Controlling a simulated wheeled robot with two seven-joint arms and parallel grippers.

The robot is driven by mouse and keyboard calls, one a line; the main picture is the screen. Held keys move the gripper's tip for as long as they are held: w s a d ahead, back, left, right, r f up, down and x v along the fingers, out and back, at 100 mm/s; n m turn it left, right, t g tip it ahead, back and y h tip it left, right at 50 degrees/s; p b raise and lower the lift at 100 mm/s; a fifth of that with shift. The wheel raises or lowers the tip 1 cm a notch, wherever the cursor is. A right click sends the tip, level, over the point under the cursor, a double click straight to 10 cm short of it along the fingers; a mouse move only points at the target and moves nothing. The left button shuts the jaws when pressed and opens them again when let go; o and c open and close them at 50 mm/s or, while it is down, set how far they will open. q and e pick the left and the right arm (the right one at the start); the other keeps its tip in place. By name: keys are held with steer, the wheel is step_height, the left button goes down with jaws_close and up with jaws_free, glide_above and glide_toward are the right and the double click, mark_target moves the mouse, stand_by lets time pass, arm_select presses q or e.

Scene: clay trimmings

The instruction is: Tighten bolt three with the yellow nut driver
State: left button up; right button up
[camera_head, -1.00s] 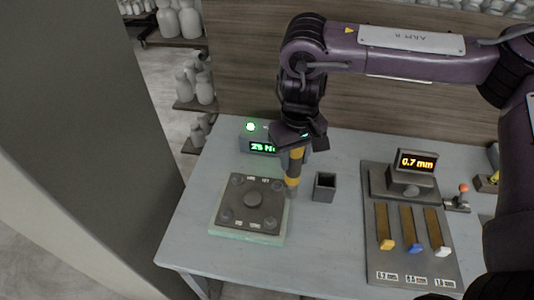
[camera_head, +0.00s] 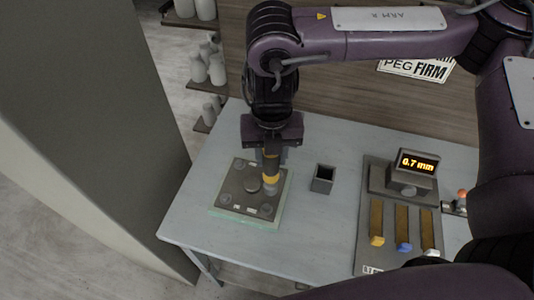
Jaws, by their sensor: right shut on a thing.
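My right gripper (camera_head: 270,147) is shut on the yellow nut driver (camera_head: 271,179), which points down, nearly upright. The driver's grey socket end is over the right side of the dark square plate (camera_head: 236,186). I cannot tell whether it touches a bolt there. The plate has a round central hub (camera_head: 253,184) and bolts near its corners; one bolt (camera_head: 266,209) shows at the lower right and another (camera_head: 224,199) at the lower left. Bolt labels are too small to read. The plate sits on a pale green base (camera_head: 243,221). My left gripper is not in view.
A small dark open box (camera_head: 322,179) stands right of the plate. Further right is a panel with a "0.7 mm" display (camera_head: 417,162) and yellow, blue and white sliders. The table (camera_head: 315,230) is clear in front. Shelves with pale vessels (camera_head: 208,68) stand behind left.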

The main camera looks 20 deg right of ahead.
steer(key=n, duration=0.3)
steer(key=s+a+n, duration=0.1)
steer(key=n, duration=0.1)
steer(key=shift+r+p, duration=0.3)
steer(key=shift+r, duration=0.1)
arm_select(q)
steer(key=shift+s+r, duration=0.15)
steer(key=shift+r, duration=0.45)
arm_select(e)
steer(key=n, duration=0.4)
steer(key=shift+s+a+r+n, duration=0.15)
steer(key=shift+s+a+n, duration=0.15)
steer(key=shift+n, duration=0.1)
arm_select(q)
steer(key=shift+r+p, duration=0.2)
steer(key=shift+p, duration=0.15)
